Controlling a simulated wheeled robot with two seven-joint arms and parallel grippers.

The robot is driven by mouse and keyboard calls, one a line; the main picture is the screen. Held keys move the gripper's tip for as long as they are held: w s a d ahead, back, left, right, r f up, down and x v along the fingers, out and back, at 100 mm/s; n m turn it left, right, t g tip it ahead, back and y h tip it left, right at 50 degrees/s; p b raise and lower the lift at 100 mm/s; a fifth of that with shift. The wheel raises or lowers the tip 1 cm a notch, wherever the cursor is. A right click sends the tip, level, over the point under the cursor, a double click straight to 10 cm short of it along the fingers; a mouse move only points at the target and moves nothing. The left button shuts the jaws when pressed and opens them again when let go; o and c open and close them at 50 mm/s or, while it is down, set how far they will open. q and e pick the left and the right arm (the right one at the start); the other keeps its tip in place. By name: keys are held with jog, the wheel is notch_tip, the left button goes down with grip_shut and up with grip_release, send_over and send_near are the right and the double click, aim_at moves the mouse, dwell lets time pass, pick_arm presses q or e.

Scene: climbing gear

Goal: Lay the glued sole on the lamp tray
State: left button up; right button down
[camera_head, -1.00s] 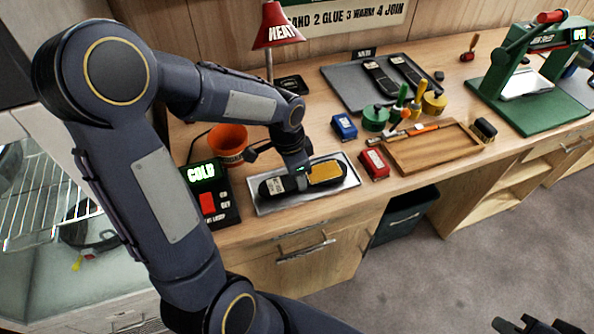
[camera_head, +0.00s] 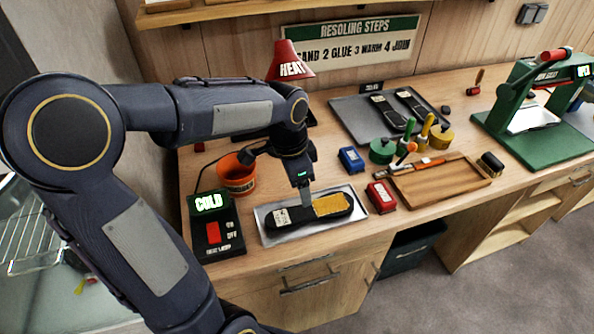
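The sole (camera_head: 300,218), black with a yellow glue-coloured patch on its right part and a pale label on its left, lies flat on the silver lamp tray (camera_head: 272,239). My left gripper (camera_head: 307,203) points down over the middle of the sole. Its fingers show edge-on, so their opening is unclear, and I cannot tell whether the tips still touch the sole. The red HEAT lamp (camera_head: 292,66) stands behind the tray, partly hidden by my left arm. My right gripper is out of view.
A switch box (camera_head: 215,235) reading COLD and an orange pot (camera_head: 236,176) are left of the tray. Red (camera_head: 381,197) and blue (camera_head: 351,159) boxes sit to its right. Beyond are a wooden tray (camera_head: 448,190), a grey tray (camera_head: 352,122) with two soles and a green press (camera_head: 535,140).

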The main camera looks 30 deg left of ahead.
pick_arm(q)
jog(key=s+d+r+n+t+h, duration=0.1)
jog(key=s+d+n+t, duration=0.1)
jog(key=s+n, duration=0.3)
jog(key=s+d+r+n+t+h, duration=0.1)
jog(key=s+d+n+t, duration=0.1)
jog(key=s, duration=0.9)
jog(key=shift+d+n+h, duration=0.3)
jog(key=shift+d+n, duration=0.2)
jog(key=shift+n, duration=0.9)
jog(key=shift+r, duration=0.1)
